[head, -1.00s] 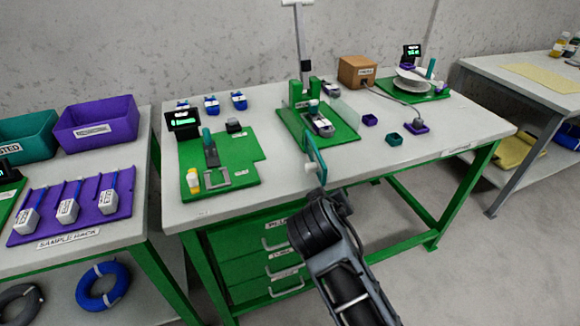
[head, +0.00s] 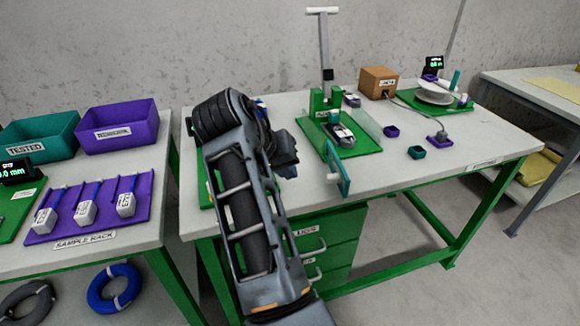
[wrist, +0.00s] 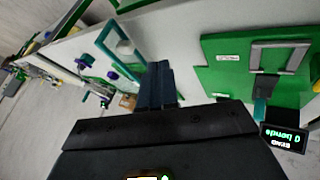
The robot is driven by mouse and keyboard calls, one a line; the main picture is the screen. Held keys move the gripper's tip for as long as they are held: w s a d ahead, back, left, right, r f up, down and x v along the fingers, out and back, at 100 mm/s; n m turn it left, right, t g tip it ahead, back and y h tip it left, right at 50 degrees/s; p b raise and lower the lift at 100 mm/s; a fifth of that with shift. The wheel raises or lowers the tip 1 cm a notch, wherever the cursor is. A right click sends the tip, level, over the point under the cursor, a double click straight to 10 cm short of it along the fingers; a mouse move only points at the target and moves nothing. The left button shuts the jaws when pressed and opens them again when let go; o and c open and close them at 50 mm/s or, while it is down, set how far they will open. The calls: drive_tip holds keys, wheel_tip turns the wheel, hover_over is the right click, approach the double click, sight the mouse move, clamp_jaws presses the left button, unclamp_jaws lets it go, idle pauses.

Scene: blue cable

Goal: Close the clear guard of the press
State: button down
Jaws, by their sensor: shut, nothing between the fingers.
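The press (head: 327,95) stands on a green base plate (head: 370,146), with a tall column and T-handle. Its guard (head: 337,168), a clear panel with a teal frame and a pale knob (head: 333,178), stands swung open toward the bench's front edge. A grey-white part (head: 341,134) lies in the press. My gripper (head: 287,157) is left of the guard, above the bench and apart from it. In the wrist view my fingers (wrist: 160,85) are shut and empty. The guard frame (wrist: 103,40) and knob (wrist: 124,47) show left of them there.
My arm hides most of the left green fixture; it shows in the wrist view as a green plate (wrist: 230,70) with a small display (wrist: 285,138). Teal and purple cups (head: 417,152) sit right of the press. A brown box (head: 378,81) stands behind.

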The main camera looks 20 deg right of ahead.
drive_tip(key=x, duration=0.7)
drive_tip(key=shift+s, duration=0.1)
drive_tip(key=shift+s+d, duration=0.15)
drive_tip(key=shift+d, duration=1.1)
drive_tip(key=shift+s+d, duration=0.1)
drive_tip(key=shift+d, duration=0.65)
